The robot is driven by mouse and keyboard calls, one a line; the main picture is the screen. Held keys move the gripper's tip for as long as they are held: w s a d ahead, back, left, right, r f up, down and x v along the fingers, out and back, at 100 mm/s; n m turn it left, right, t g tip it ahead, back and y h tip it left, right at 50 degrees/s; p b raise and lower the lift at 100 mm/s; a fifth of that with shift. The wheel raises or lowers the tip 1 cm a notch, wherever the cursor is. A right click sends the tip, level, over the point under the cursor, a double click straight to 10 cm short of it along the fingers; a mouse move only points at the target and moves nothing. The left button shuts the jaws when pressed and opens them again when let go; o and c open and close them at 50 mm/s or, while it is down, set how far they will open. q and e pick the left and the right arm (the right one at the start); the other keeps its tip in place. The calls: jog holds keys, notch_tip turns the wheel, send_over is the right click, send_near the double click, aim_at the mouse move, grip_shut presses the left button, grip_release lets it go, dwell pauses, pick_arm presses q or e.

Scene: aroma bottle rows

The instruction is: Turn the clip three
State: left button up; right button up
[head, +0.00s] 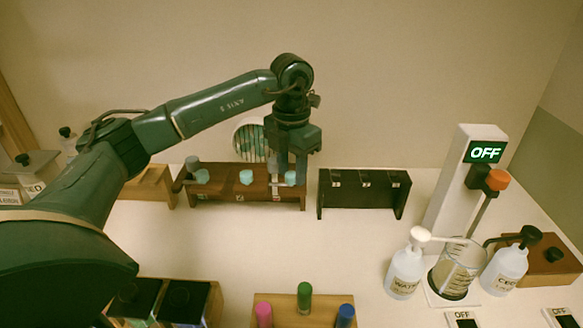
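A brown wooden rack (222,192) stands at the back of the table. It holds pale blue-capped items, and a light clip-like piece (275,190) shows on its front toward the right end. My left gripper (288,176) points down over the right end of this rack, close to a blue cap (291,178). Its fingers overlap the things behind them, so I cannot tell whether it is open, shut or touching the clip. A black rack (362,199) stands just to the right, with several small metal clips along its top. My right gripper is not in view.
A white device with an OFF display (485,152) stands at the right, by a beaker (452,272) and two white bottles (405,272) (505,268). A wooden block with pink, green and blue pegs (285,306) is at the front. The table's middle is clear.

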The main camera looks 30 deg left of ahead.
aim_at(292, 173)
pick_arm(q)
jog(key=shift+o, duration=1)
jog(key=shift+f, duration=0.1)
notch_tip(292, 173, up, 13)
